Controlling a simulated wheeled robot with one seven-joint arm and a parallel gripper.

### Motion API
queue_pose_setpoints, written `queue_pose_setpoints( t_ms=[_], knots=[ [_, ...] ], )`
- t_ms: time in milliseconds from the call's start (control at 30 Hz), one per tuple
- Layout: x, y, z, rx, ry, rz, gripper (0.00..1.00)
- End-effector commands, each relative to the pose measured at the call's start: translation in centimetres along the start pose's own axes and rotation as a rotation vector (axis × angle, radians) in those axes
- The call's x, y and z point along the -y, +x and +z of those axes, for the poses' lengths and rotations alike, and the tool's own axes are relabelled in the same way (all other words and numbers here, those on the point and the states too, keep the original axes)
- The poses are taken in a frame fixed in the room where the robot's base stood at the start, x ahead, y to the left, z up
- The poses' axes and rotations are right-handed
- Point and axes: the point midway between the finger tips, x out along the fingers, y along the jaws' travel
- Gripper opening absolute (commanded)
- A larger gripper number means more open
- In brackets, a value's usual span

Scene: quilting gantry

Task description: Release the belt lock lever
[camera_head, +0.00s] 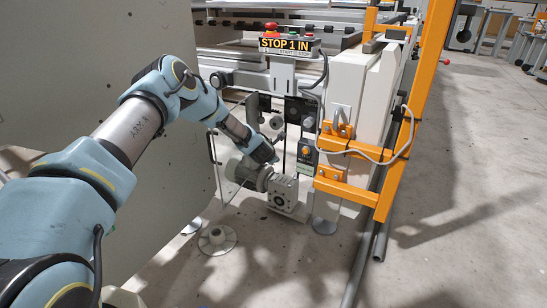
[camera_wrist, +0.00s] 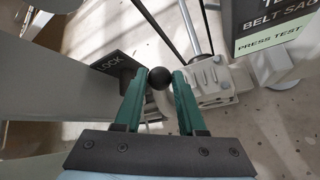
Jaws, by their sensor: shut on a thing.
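The belt lock lever shows as a round black knob (camera_wrist: 159,78) in the wrist view, between the tips of my gripper (camera_wrist: 158,84). The two green fingers are shut on it, one on each side. The rest of the lever is hidden behind the knob and fingers. A dark plate (camera_wrist: 108,66) with partly covered lettering, "OCK" readable, lies just left of the knob. In the head view my arm reaches down to the lower front of the machine, and the knob cannot be made out there.
A grey motor and gearbox (camera_head: 283,190) sits just below my wrist in the head view. A clear panel (camera_head: 226,168) stands left of it. Orange frame bars (camera_head: 350,190) are close on the right. A "PRESS TEST" sign (camera_wrist: 268,42) is at upper right in the wrist view.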

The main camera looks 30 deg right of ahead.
Motion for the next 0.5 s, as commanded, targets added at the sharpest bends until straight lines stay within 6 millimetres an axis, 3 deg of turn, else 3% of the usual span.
queue_pose_setpoints(
  t_ms=[33,267,300,500],
  knots=[
    [-0.09,0.10,-0.91,-0.012,-0.006,0.000,0.00],
    [-0.12,0.11,-0.99,-0.014,-0.006,0.001,0.00],
    [-0.12,0.11,-1.00,-0.014,-0.006,0.001,0.40],
    [-0.13,0.09,-0.78,-0.011,-0.004,0.002,0.63]
  ],
)
